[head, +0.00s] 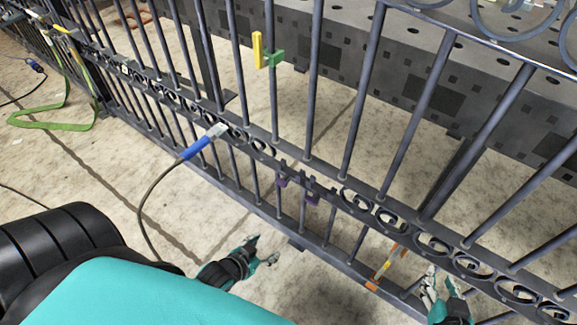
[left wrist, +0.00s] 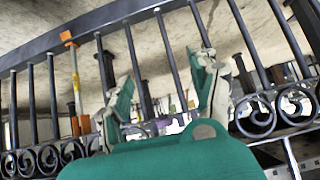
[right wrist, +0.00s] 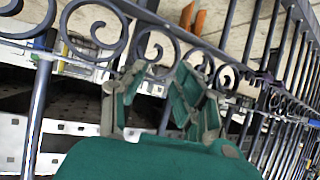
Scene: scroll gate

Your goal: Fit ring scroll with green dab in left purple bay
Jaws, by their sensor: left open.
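Two small purple bay markers sit on the gate's scroll band in the head view: the left purple bay (head: 281,182) and the right purple bay (head: 313,198). I cannot make out a ring scroll with a green dab in any view. My left gripper (head: 268,250) is open and empty, low in front of the gate, below and left of the purple bays. Its spread fingers also show in the left wrist view (left wrist: 165,85). My right gripper (head: 432,285) is near the gate's lower right; in the right wrist view (right wrist: 160,85) its fingers are apart, with no held object visible between them.
The dark gate (head: 345,185) runs diagonally across the head view. A blue-handled tool (head: 196,148) with a cable touches the scroll band. An orange-and-yellow stick (head: 384,268) leans low right. A green strap (head: 50,122) lies left.

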